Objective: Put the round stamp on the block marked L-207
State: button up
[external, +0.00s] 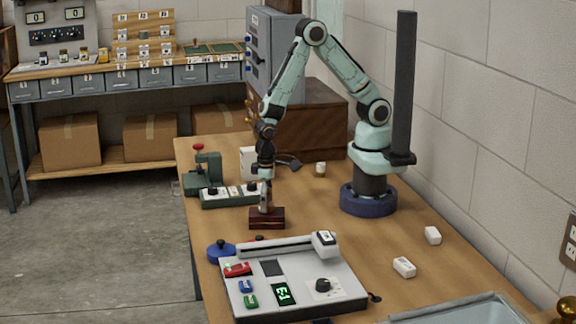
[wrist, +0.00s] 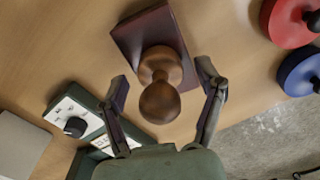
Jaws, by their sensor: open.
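The round stamp (wrist: 160,98), with a brown wooden knob and round base, appears in the wrist view upright on a dark red-brown block (wrist: 148,30). In the external view this block (external: 267,219) lies on the table below my gripper (external: 266,205), and the stamp is mostly hidden by the fingers. My gripper (wrist: 165,92) is open, one finger on each side of the stamp's knob, with gaps on both sides. Small white blocks lie on the table: one at the front (external: 404,267), one at right (external: 432,235), one farther back (external: 320,169). Their markings are too small to read, so I cannot tell which is L-207.
Blue (wrist: 303,72) and red (wrist: 289,22) round objects with black knobs are nearby. A green-based device (external: 231,195) stands left. Open table lies at right.

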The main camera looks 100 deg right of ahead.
jog(key=r, duration=1.2)
jog(key=shift+s+d+r, duration=0.1)
jog(key=shift+s+r, duration=0.15)
jog(key=shift+r, duration=0.15)
jog(key=s+d+r+n, duration=0.1)
jog(key=s+r+n, duration=0.2)
jog(key=s, duration=0.6)
jog(key=s+d+r+n, duration=0.1)
jog(key=s+r, duration=0.3)
jog(key=s, duration=0.5)
jog(key=shift+n+y, duration=0.4)
jog(key=shift+n, duration=0.5)
jog(key=shift+d, duration=0.1)
